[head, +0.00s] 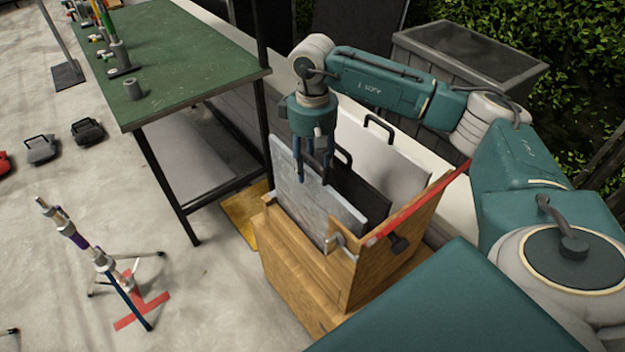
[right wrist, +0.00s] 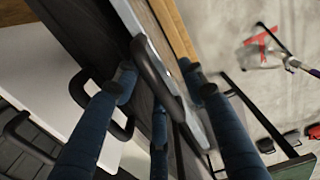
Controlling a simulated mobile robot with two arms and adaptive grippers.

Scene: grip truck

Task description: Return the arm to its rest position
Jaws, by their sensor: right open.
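My right arm (head: 380,80) reaches from the right over a wooden box (head: 300,268). My right gripper (head: 313,176) points down at the top edge of the front grey panel (head: 312,208) standing in the box. In the right wrist view my gripper's blue fingers (right wrist: 160,85) are spread around a dark handle (right wrist: 158,72) on that panel's edge. They do not look closed on it. Behind it stand a black panel (head: 362,198) and a light panel (head: 385,152), each with a black handle. My left gripper is not in view.
A green-topped table (head: 185,75) with tools stands at the left. A grey bin (head: 465,55) is behind my arm. A tripod tool (head: 100,262) stands on the floor at left. A red strip (head: 415,205) runs along the box's right side.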

